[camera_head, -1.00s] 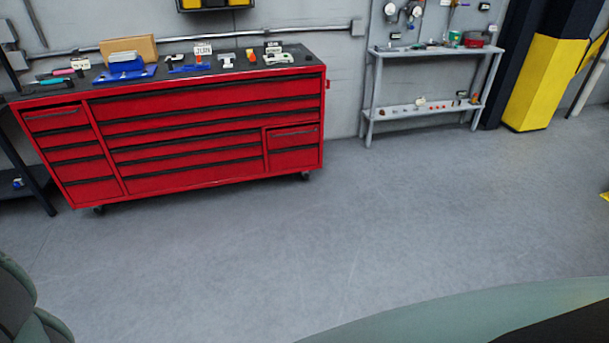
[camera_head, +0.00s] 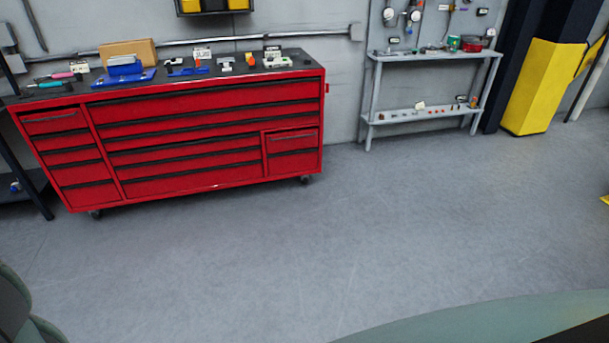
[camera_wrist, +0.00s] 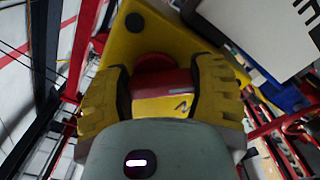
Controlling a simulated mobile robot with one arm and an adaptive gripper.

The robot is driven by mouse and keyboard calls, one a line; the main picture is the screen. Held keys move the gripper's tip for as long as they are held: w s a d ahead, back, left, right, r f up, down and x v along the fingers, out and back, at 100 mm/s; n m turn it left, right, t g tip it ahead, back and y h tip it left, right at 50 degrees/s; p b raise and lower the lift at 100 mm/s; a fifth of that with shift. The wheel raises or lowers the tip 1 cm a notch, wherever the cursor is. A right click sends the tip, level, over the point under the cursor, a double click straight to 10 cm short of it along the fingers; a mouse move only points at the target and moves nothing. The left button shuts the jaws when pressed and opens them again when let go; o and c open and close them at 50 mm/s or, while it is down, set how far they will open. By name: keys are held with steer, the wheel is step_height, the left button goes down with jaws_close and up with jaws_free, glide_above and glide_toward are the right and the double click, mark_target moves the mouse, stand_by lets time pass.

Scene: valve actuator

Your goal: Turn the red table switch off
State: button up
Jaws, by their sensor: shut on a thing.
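In the wrist view, my gripper (camera_wrist: 162,95) has its two yellow fingers with black inner pads on either side of a red part (camera_wrist: 160,84), and it is shut on this part. The red part looks like the red switch, with a round red end (camera_wrist: 155,63) above it. It sits in front of a yellow housing (camera_wrist: 135,38) with a dark round hole. The fingers and my gripper's body hide much of the switch, and its exact setting cannot be told. Neither my gripper nor the switch can be made out in the head view.
A red tool chest (camera_head: 190,150) with small parts on top stands along the wall. A grey shelf stand (camera_head: 430,57) is to its right, then a yellow-and-dark column (camera_head: 540,90). The grey floor (camera_head: 260,260) between is clear. Red racks (camera_wrist: 285,125) show in the wrist view.

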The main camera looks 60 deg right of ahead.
steer(key=o, duration=1.2)
steer(key=v, duration=1.2)
